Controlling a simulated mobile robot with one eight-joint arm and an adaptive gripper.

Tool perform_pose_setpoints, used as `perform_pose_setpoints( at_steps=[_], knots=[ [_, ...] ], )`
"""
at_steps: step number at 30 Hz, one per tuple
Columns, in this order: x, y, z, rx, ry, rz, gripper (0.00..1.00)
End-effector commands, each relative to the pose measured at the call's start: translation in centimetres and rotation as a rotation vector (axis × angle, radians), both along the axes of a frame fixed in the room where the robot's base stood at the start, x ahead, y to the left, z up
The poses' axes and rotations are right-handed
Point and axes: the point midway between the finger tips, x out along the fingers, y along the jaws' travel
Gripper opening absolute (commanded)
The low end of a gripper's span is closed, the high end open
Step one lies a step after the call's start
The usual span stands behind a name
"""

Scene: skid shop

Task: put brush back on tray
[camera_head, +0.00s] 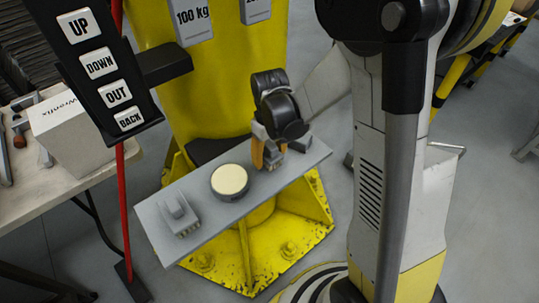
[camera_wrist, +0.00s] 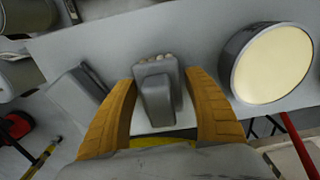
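A grey brush (camera_wrist: 157,93) with pale bristles along its far edge lies between the two orange fingers of my gripper (camera_wrist: 161,80) in the wrist view. The fingers stand apart on either side of it; a thin gap shows on the right, and the left finger is very close. In the head view my gripper (camera_head: 267,155) reaches down to the grey tray (camera_head: 210,222), right of the round tin, and mostly hides this brush. A similar grey brush-like piece (camera_head: 178,217) lies at the tray's left end.
A round tin with a cream top (camera_head: 230,180) stands mid-tray, close beside my gripper; it also shows in the wrist view (camera_wrist: 268,62). A grey block (camera_wrist: 78,97) lies on the other side. A yellow column (camera_head: 212,80) rises behind the tray. A black button panel (camera_head: 95,65) hangs at upper left.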

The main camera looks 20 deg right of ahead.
Motion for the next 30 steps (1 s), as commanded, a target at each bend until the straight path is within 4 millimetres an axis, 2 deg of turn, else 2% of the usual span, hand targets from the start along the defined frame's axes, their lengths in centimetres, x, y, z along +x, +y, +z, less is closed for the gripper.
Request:
perform_pose_setpoints(
  at_steps=[11, 14, 24, 30],
  knots=[
    [0.0, 0.0, 0.4, 0.000, 0.000, 0.000, 0.66],
    [0.0, 0.0, 1.8, 0.000, 0.000, 0.000, 0.66],
    [0.0, 0.0, 9.4, 0.000, 0.000, 0.000, 0.66],
    [0.0, 0.0, 11.9, 0.000, 0.000, 0.000, 0.66]
  ],
)
